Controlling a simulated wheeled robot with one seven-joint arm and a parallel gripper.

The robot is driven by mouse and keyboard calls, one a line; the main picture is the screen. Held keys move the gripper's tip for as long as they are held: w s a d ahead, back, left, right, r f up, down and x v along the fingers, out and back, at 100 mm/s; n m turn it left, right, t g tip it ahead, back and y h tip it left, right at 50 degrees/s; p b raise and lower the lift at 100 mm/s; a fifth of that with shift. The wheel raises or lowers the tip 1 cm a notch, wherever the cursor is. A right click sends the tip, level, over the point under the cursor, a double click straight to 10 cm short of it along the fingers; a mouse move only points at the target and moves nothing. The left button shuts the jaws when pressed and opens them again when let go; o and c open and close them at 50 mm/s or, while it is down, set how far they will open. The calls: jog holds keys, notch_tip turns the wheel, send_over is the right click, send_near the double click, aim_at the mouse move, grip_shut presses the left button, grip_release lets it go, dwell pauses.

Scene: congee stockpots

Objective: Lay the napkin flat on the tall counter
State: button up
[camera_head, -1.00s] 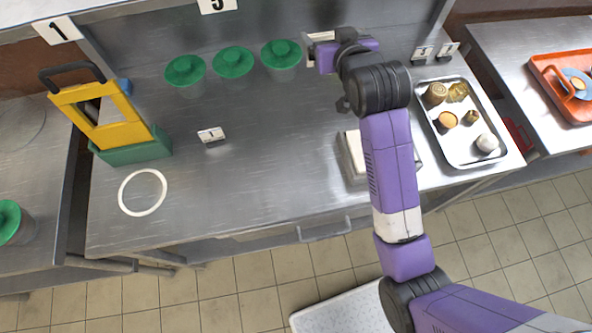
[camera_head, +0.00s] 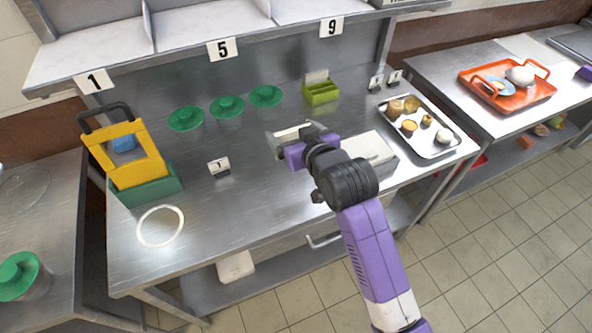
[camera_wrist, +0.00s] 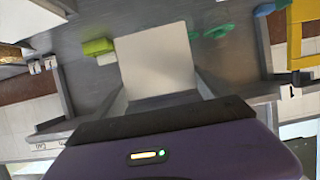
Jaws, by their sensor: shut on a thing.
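My gripper (camera_head: 296,138) is shut on a pale, flat square, seemingly the napkin, above the right-middle of the steel counter (camera_head: 255,185). In the wrist view the napkin (camera_wrist: 157,60) sticks out flat and unfolded between the two fingers. In the head view my gripper hides most of it, and I cannot tell its height above the counter. Another steel counter (camera_head: 440,75) stands on the right. I cannot tell which one is the tall counter.
A pale box (camera_head: 368,148) stands right of my gripper, beside a tray (camera_head: 437,150) of food. A green holder (camera_head: 321,92) and green-lidded pots (camera_head: 227,106) stand behind. A yellow-framed item (camera_head: 128,160) and a white ring (camera_head: 160,227) are left. The counter's middle is mostly bare.

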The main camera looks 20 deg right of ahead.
notch_tip(320, 180, down, 14)
jog(key=shift+f+p, duration=0.25)
jog(key=shift+p, duration=0.15)
jog(key=shift+f, duration=0.1)
jog(key=o, duration=1.1)
jog(key=shift+o, duration=0.2)
jog(key=b+v, duration=0.1)
jog(key=v, duration=1.1)
